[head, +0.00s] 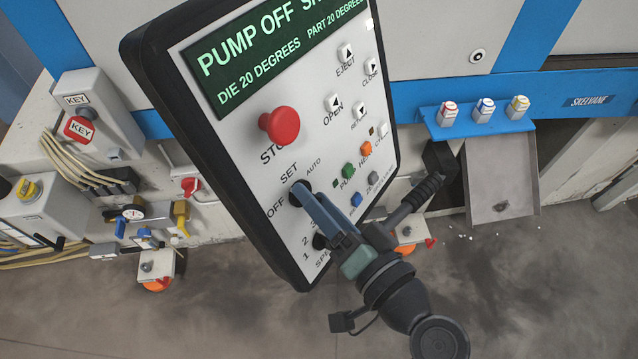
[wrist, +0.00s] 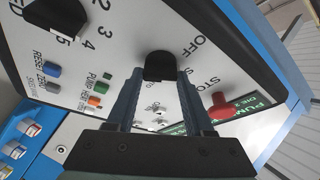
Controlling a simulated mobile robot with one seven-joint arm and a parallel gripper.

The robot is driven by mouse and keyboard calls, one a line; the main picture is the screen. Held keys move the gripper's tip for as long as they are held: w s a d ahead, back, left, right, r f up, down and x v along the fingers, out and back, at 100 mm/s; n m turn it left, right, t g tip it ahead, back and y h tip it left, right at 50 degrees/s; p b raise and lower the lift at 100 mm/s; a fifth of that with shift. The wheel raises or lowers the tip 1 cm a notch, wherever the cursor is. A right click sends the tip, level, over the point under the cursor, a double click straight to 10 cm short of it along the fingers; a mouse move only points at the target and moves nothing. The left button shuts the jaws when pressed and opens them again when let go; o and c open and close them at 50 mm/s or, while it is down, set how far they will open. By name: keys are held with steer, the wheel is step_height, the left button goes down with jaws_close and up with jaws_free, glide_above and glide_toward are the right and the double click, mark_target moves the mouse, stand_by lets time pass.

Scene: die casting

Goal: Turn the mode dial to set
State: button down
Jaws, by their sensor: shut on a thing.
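The mode dial (head: 298,187) is a black knob on the white face of the tilted control panel (head: 215,150), with OFF, SET and AUTO printed around it. In the wrist view the dial (wrist: 160,65) sits between the two blue fingertips. My gripper (head: 306,194) reaches in from the lower right and is shut on the dial; it also shows in the wrist view (wrist: 158,80). The fingers cover part of the dial in the head view, and I cannot tell which label it points to.
A red stop button (head: 280,125) stands out above the dial. The speed knob (head: 320,241) is just below, close to my fingers; it also shows in the wrist view (wrist: 57,16). Small coloured buttons lie to the right. The green screen (head: 270,50) reads PUMP OFF.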

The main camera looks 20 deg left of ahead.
steer(key=m+h+p, duration=0.1)
steer(key=m+p, duration=0.2)
steer(key=p, duration=0.1)
steer(key=m+h+p, duration=0.1)
steer(key=m+p, duration=0.2)
steer(key=p, duration=0.1)
steer(key=shift+r, duration=0.2)
steer(key=shift+f+p, duration=0.1)
steer(key=shift+p, duration=0.2)
steer(key=shift+c, duration=1.4)
jaws_free()
steer(key=b+v, duration=0.4)
steer(key=v, duration=0.9)
steer(key=shift+r, duration=0.35)
steer(key=shift+a, duration=0.1)
